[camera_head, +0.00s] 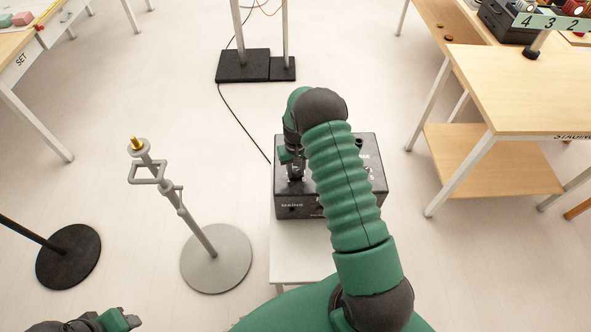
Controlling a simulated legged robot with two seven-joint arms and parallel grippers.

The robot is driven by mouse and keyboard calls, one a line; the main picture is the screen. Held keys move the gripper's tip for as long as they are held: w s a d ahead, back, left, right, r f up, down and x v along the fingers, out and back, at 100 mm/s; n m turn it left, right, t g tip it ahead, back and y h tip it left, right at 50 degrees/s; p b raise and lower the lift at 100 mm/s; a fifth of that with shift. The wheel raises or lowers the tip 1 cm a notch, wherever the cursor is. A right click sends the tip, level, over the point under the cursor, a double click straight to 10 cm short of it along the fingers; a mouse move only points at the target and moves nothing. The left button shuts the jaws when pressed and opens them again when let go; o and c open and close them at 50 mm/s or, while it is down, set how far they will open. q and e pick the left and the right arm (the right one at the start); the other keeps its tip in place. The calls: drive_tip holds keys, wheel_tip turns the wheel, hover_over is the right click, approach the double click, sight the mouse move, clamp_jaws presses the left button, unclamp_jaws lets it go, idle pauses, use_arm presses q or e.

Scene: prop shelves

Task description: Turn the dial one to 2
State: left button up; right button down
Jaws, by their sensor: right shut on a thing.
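A black control box (296,208) with white lettering, including "MAINS" on its front, sits on a small white stand (291,262). My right arm reaches over the box and covers much of its top. My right gripper (292,164) points down at the left part of the top and is shut on what looks like a dark dial there. The dial is mostly hidden by the fingers, so its number and pointer cannot be read. My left gripper (122,320) shows only partly at the bottom left edge, away from the box; its jaw opening is unclear.
A grey stand (217,258) with a brass tip rises left of the box. A black round base (68,256) is farther left. Black base plates (243,66) with poles and a cable stand behind. A wooden table (520,95) is at right, another at upper left.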

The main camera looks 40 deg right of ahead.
drive_tip(key=shift+s, duration=0.1)
drive_tip(key=shift+n, duration=0.3)
drive_tip(key=n, duration=1.1)
drive_tip(key=shift+r, duration=0.15)
drive_tip(key=shift+d, duration=0.15)
idle(0.5)
drive_tip(key=c, duration=1.1)
unclamp_jaws()
drive_tip(key=shift+s, duration=0.1)
